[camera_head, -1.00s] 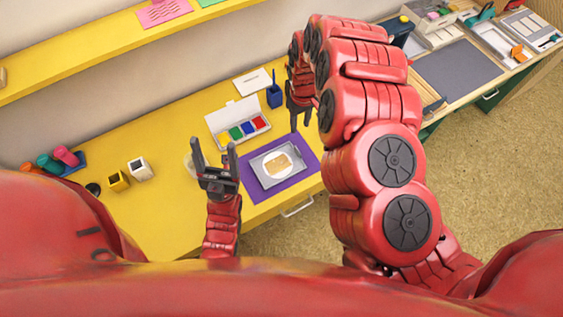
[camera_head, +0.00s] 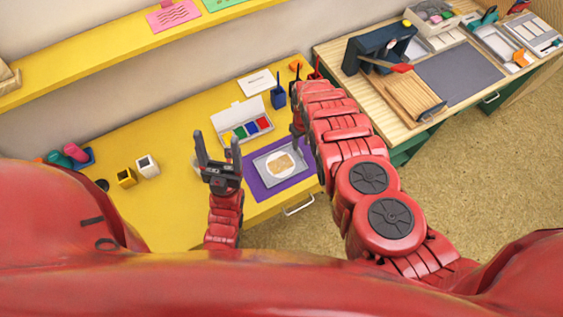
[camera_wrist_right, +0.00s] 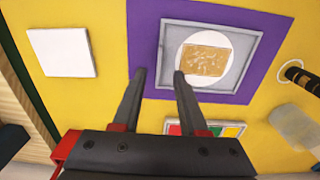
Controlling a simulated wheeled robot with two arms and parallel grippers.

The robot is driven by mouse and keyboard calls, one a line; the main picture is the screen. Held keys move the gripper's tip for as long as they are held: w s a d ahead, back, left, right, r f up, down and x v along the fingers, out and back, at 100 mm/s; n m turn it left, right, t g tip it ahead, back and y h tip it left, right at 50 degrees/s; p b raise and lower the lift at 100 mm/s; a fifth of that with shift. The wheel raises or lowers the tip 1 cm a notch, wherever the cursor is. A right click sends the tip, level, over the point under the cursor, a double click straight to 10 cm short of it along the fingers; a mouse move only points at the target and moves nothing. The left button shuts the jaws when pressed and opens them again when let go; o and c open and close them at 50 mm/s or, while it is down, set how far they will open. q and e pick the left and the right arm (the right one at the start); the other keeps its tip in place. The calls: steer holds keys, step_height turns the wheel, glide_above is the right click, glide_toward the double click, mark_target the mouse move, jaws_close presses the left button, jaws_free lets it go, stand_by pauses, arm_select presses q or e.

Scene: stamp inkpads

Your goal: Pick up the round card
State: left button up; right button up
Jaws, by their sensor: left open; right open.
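The round card (camera_head: 281,163) is white with a tan rectangular print. It lies flat in a grey tray (camera_head: 259,166) on a purple mat (camera_head: 254,187) near the yellow table's front edge. In the right wrist view the round card (camera_wrist_right: 203,60) lies beyond the right finger's tip. My right gripper (camera_wrist_right: 159,72) is open and empty, with its tips over the near left part of the tray and the mat. In the head view it (camera_head: 297,128) is partly hidden by my arm. My left gripper (camera_head: 217,140) is open and empty, left of the mat.
An open ink box (camera_head: 232,117) with several colours stands behind the mat. A blue pot (camera_head: 278,97) stands behind it on the right. In the right wrist view a white square (camera_wrist_right: 62,52) lies left of the mat.

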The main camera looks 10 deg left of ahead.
steer(key=shift+f, duration=0.7)
steer(key=shift+f+b, duration=0.5)
steer(key=shift+f, duration=0.3)
step_height(320, 180, down, 4)
steer(key=b, duration=0.3)
steer(key=shift+d+r+b, duration=0.1)
steer(key=shift+b, duration=0.25)
steer(key=shift+w+r, duration=0.1)
jaws_close()
